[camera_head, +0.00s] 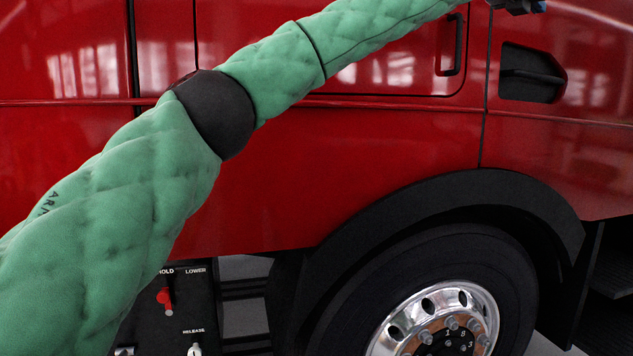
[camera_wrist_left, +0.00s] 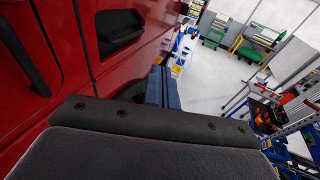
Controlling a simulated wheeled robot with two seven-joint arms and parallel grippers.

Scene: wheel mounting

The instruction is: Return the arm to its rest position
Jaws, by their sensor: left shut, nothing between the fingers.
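My left arm (camera_head: 150,190), in a green quilted sleeve with a black elbow joint, crosses the head view from lower left to the top edge. My left gripper (camera_wrist_left: 162,82) shows in the left wrist view as blue-grey fingers beyond the dark wrist housing. It is shut and empty, close to the red truck side and touching nothing that I can see. In the head view only a dark part of the hand end shows at the top right edge. My right arm and gripper are not in view.
A red truck cab (camera_head: 400,140) fills the background, with a wheel (camera_head: 440,310) under a black arch (camera_head: 450,195). A lever panel (camera_head: 175,300) sits at lower left. The wrist view shows open grey floor (camera_wrist_left: 215,85), green carts (camera_wrist_left: 250,50) and a cluttered rack (camera_wrist_left: 265,115) at right.

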